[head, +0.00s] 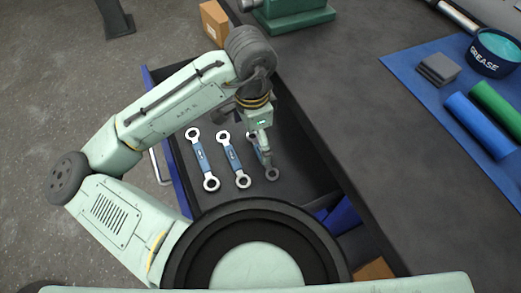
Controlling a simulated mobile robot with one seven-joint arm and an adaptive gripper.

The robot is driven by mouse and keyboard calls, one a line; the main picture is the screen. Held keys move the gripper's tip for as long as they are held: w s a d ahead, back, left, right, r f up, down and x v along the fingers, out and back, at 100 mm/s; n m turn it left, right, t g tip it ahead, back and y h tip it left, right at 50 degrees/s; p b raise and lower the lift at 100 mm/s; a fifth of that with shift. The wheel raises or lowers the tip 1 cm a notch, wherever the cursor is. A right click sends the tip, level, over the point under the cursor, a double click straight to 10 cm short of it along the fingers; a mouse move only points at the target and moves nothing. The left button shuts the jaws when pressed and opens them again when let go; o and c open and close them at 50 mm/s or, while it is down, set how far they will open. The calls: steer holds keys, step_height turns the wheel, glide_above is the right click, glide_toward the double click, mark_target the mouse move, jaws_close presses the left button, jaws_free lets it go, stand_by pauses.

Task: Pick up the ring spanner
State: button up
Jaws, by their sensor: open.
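Three ring spanners with blue handles and silver ring ends lie side by side in an open drawer (178,160). The left spanner (202,159) and the middle spanner (234,159) are in clear view. The right spanner (272,173) is partly hidden by my gripper (264,150). My gripper is open and points down over the right spanner, near its handle. I cannot tell whether the fingers touch it.
The dark workbench top (370,110) lies right of the drawer. On it are a blue mat (420,95), a grease tin (494,55), blue and green rolls (478,122) and a green vise base (290,18). A cardboard box (214,23) stands behind the drawer.

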mark_target(254, 148)
step_height(254, 148, down, 3)
steer(key=shift+f, duration=0.15)
steer(key=c, duration=1.4)
steer(key=shift+c, duration=0.2)
